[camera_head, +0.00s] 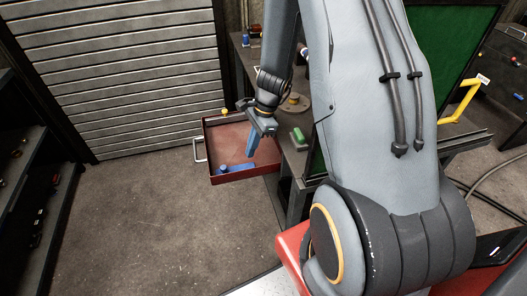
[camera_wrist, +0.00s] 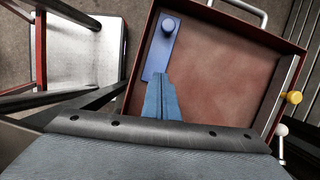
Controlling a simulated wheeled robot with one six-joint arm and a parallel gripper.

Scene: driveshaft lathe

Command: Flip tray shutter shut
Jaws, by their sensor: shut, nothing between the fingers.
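A red open tray (camera_head: 213,135) with a handle stands out beside the dark bench; it also shows in the wrist view (camera_wrist: 235,65). A flat blue plate with a round knob (camera_head: 236,167) lies inside it, near one side; in the wrist view the plate (camera_wrist: 157,52) runs along the tray's left wall. I cannot tell for sure that this plate is the shutter. My gripper (camera_head: 251,155) points down into the tray with blue fingers shut and empty. In the wrist view the fingertips (camera_wrist: 161,77) overlap the plate's near end; contact is unclear.
A yellow knob (camera_wrist: 294,97) and a white ball-ended lever (camera_wrist: 282,130) are on the tray's right side in the wrist view. A green block (camera_head: 298,135) lies on the bench. A slatted roller door (camera_head: 125,75) stands behind. The floor left of the tray is clear.

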